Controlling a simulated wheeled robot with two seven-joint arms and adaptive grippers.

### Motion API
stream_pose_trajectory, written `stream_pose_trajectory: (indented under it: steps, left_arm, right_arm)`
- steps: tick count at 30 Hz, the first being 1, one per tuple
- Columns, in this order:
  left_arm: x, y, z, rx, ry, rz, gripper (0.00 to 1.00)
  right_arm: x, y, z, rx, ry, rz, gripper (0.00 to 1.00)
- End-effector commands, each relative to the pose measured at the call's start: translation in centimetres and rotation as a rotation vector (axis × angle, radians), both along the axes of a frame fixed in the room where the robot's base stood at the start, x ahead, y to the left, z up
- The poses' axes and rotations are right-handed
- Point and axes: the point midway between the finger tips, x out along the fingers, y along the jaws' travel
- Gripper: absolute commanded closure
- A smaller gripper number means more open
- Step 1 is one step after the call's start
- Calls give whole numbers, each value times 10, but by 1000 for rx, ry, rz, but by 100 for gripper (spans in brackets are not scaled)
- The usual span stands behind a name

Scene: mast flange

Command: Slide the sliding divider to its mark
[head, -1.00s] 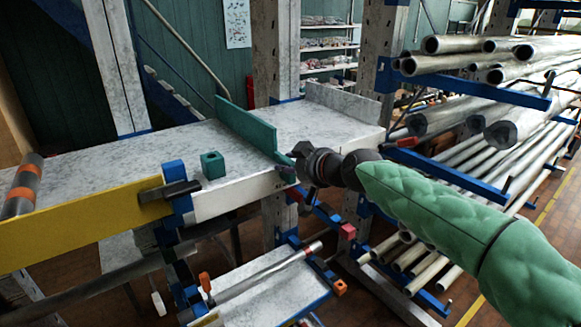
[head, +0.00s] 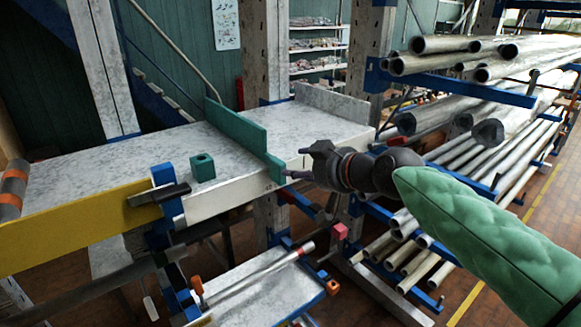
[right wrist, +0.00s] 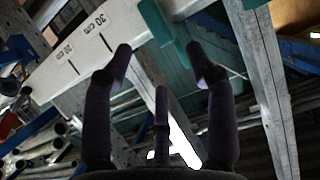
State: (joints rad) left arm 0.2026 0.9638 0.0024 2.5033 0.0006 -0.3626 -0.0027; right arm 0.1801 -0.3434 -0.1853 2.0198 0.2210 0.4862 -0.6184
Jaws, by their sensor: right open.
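The sliding divider (head: 238,132) is a teal upright panel standing across the grey speckled shelf (head: 100,165). Its near end hooks down over the shelf's white front edge. In the right wrist view, part of the divider (right wrist: 158,22) shows just beyond the fingers. My right gripper (head: 299,160) is open and empty at the divider's near end, slightly to its right. One fingertip appears very close to that end; I cannot tell whether it touches. In the right wrist view, the gripper (right wrist: 160,62) has its fingers spread. The front edge carries a scale (right wrist: 88,30) with 20 and 30 cm lines.
A teal block (head: 202,167) with a hole sits on the shelf left of the divider. A yellow board (head: 80,222) and blue clamp (head: 163,180) stand at the front left. A grey end plate (head: 333,103) bounds the shelf's right. Pipe racks (head: 450,65) fill the right side.

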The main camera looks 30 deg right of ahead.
Motion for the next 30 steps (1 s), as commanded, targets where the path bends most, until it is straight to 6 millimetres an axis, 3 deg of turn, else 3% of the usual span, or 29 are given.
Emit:
stream_pose_trajectory:
  steps: [3, 9, 30]
  left_arm:
    - [0, 0, 0, 0, 0, 0, 53]
    - [0, 0, 0, 0, 0, 0, 53]
    - [0, 0, 0, 0, 0, 0, 53]
  right_arm:
    - [-15, -2, 6, 1, 0, -1, 43]
    - [-27, -2, 10, 1, 2, 0, 43]
    - [-27, -2, 11, 0, 1, 0, 43]
